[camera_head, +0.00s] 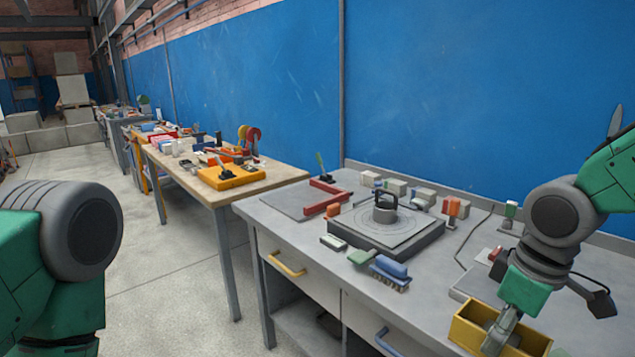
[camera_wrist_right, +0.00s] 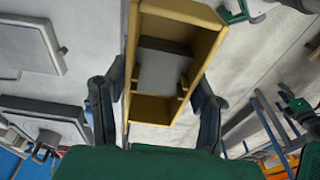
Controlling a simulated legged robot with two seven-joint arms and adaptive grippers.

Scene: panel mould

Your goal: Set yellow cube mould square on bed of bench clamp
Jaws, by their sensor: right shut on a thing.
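The yellow cube mould (camera_head: 462,336) is an open box with grey inside, low at the right of the head view. It fills the upper middle of the wrist view (camera_wrist_right: 218,45), with its long walls between my fingers. My right gripper (camera_head: 497,334) is shut on it; its dark fingers (camera_wrist_right: 158,82) press on opposite sides. The mould is at the bench's front edge; its height above the bench is unclear. A flat grey bed with red bars (camera_head: 326,200) and a green-handled lever (camera_head: 320,161), seemingly the bench clamp, lies at the bench's far left, empty. My left gripper is out of view.
A dark square base (camera_head: 425,245) with a black-handled grey cylinder (camera_head: 384,213) stands mid-bench, between mould and red bars. A blue brush (camera_head: 390,270), green piece (camera_head: 361,257) and several small blocks surround it. A low grey plate (camera_head: 468,290) lies by the mould. A blue wall rises behind.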

